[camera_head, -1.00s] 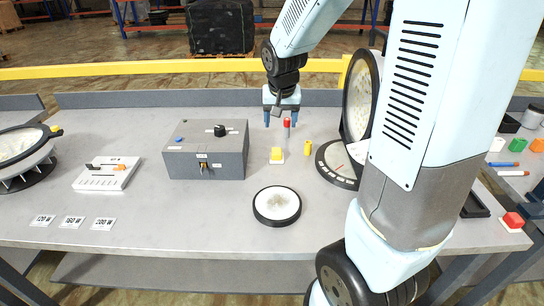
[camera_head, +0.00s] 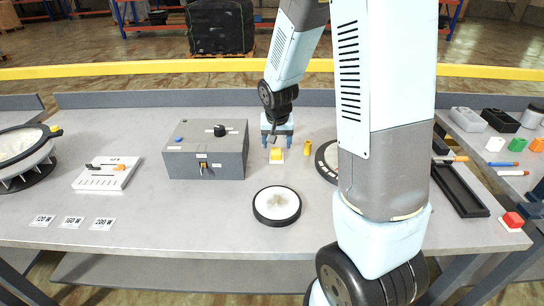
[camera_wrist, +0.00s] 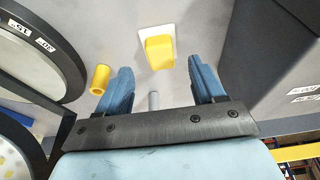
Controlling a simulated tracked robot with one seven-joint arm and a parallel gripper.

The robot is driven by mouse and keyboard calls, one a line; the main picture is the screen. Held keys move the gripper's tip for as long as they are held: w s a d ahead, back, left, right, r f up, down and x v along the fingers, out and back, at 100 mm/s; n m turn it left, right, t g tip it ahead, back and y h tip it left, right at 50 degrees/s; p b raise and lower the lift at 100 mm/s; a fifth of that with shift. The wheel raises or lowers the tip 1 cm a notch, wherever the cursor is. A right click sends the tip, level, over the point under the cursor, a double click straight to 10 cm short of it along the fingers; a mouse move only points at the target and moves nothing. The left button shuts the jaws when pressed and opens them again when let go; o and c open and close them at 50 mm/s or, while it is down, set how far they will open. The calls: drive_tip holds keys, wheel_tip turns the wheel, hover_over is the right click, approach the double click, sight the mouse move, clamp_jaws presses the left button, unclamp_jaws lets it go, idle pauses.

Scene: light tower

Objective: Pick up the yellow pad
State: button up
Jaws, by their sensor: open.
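The yellow pad (camera_head: 277,154) is a small yellow block on a white square plate on the grey table, right of the grey box. In the wrist view the pad (camera_wrist: 159,50) lies ahead of the fingers, between their lines. My gripper (camera_head: 277,142) is open just behind and above the pad in the head view. The wrist view shows the blue fingers (camera_wrist: 159,68) apart, with nothing held between them. The gap in height to the pad is hard to tell.
A yellow cylinder (camera_head: 307,148) stands close right of the pad; it is beside the left finger in the wrist view (camera_wrist: 101,80). The grey box (camera_head: 207,150) stands left. A round white disc (camera_head: 277,205) lies in front. A grey peg (camera_wrist: 154,100) shows between the fingers.

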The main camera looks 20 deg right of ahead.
sight(276, 150)
drive_tip(key=shift+w+x, duration=0.1)
drive_tip(key=shift+x, duration=1.2)
drive_tip(key=shift+w+x, duration=0.15)
drive_tip(key=shift+x, duration=1.15)
drive_tip(key=shift+r, duration=0.1)
drive_tip(key=shift+c, duration=0.5)
drive_tip(key=c, duration=1)
drive_tip(key=shift+o, duration=0.2)
drive_tip(key=shift+r, duration=0.15)
drive_tip(key=shift+r, duration=0.25)
wheel_tip(276, 150, up, 2)
drive_tip(key=shift+r, duration=0.25)
drive_tip(key=s+d+r, duration=0.6)
drive_tip(key=s+r, duration=0.3)
drive_tip(key=s, duration=0.3)
drive_tip(key=shift+s+d+r, duration=0.2)
drive_tip(key=shift+s+r, duration=0.05)
drive_tip(key=shift+r, duration=0.1)
